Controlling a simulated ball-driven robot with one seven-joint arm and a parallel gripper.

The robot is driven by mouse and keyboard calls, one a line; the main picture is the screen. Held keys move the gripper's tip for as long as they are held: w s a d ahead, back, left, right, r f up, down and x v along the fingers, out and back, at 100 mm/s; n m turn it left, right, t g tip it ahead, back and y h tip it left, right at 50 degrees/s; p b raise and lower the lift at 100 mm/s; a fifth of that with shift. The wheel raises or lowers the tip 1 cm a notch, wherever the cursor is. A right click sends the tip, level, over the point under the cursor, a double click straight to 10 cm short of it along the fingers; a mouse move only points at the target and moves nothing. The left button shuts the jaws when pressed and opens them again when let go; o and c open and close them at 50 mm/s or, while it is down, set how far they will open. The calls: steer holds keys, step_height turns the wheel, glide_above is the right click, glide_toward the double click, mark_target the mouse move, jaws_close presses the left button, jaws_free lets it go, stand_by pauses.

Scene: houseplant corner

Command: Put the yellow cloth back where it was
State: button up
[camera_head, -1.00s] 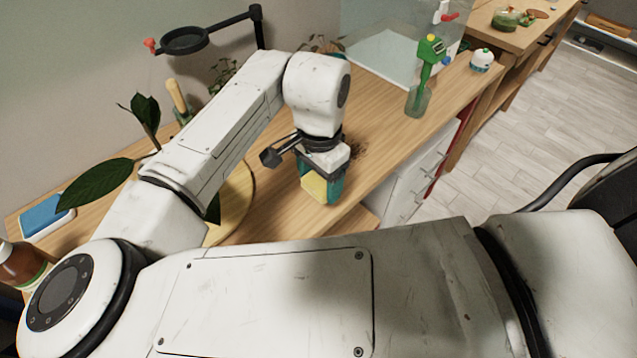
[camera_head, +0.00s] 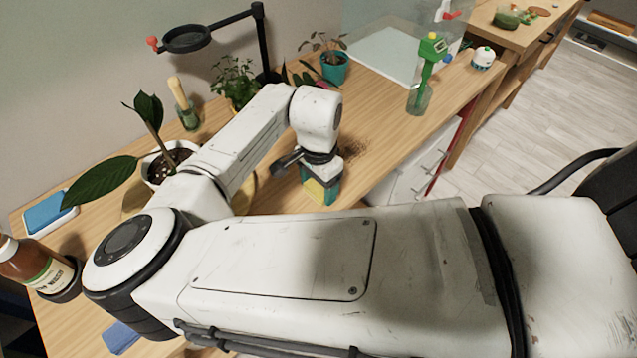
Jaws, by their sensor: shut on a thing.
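My gripper (camera_head: 323,186) points down over the wooden bench, right of the middle of the desktop. It is shut on the yellow cloth (camera_head: 314,191), which shows as a small yellow patch between the teal finger parts. Most of the cloth is hidden by the fingers and wrist. I cannot tell whether the cloth touches the bench. A folded blue cloth (camera_head: 122,338) lies at the lower left, partly behind my arm.
Dark soil (camera_head: 353,150) is scattered beside my wrist. A large-leaved potted plant (camera_head: 165,160), a brown bottle (camera_head: 35,268) and a blue-topped tray (camera_head: 48,216) stand at left. A teal pot (camera_head: 334,68) and green-topped bottle (camera_head: 420,95) stand farther back. The bench right of the soil is clear.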

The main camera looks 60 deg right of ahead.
mark_target(319, 186)
steer(key=shift+f, duration=0.15)
steer(key=o, duration=0.9)
steer(key=shift+o, duration=0.2)
step_height(319, 186, up, 12)
steer(key=shift+r+b, duration=0.2)
steer(key=shift+b, duration=0.1)
